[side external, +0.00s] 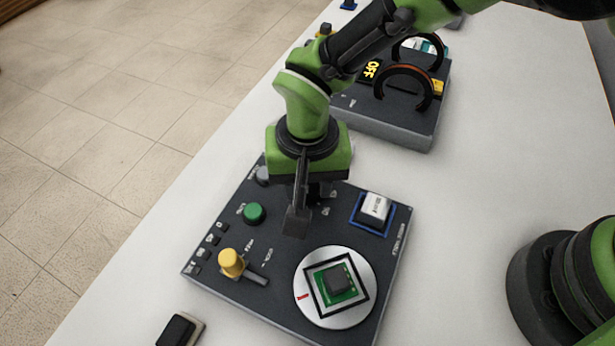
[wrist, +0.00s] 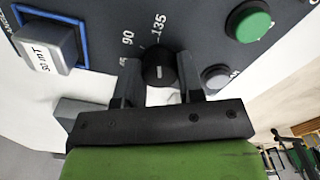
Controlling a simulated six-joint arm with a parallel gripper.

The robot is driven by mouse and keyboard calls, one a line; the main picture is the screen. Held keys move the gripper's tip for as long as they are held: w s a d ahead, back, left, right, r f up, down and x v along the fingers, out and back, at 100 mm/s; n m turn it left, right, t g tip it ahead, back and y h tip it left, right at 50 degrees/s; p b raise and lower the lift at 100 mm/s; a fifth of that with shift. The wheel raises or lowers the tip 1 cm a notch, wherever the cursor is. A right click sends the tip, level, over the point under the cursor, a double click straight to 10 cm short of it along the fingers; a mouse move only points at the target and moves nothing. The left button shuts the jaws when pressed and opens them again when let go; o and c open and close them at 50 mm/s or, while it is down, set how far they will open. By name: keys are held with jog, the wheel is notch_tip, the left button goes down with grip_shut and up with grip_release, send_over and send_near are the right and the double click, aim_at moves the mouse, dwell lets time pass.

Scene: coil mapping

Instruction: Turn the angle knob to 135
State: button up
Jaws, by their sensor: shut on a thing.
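The angle knob (wrist: 159,66) is round and black with a short white mark, in the wrist view. The mark looks roughly upright, in line with the printed 135 above; its exact reading is hard to tell. The printed 90 is to its upper left, with another number partly hidden further left. My gripper (wrist: 158,82) is shut on the knob, one finger at each side. In the side external view my gripper (side external: 297,215) points down at the dark control panel (side external: 215,268) and mostly hides the knob.
Near the knob are a green button (side external: 254,213), a grey button (wrist: 215,76) and a white block in a blue frame (side external: 375,208). A yellow knob (side external: 231,262) and a round plate with a chip (side external: 308,312) are nearer the front. A second device (side external: 395,128) stands behind.

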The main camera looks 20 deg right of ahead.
dwell(0.3)
jog(key=o, duration=0.9)
jog(key=shift+r, duration=0.1)
notch_tip(320, 180, up, 10)
jog(key=shift+f, duration=0.1)
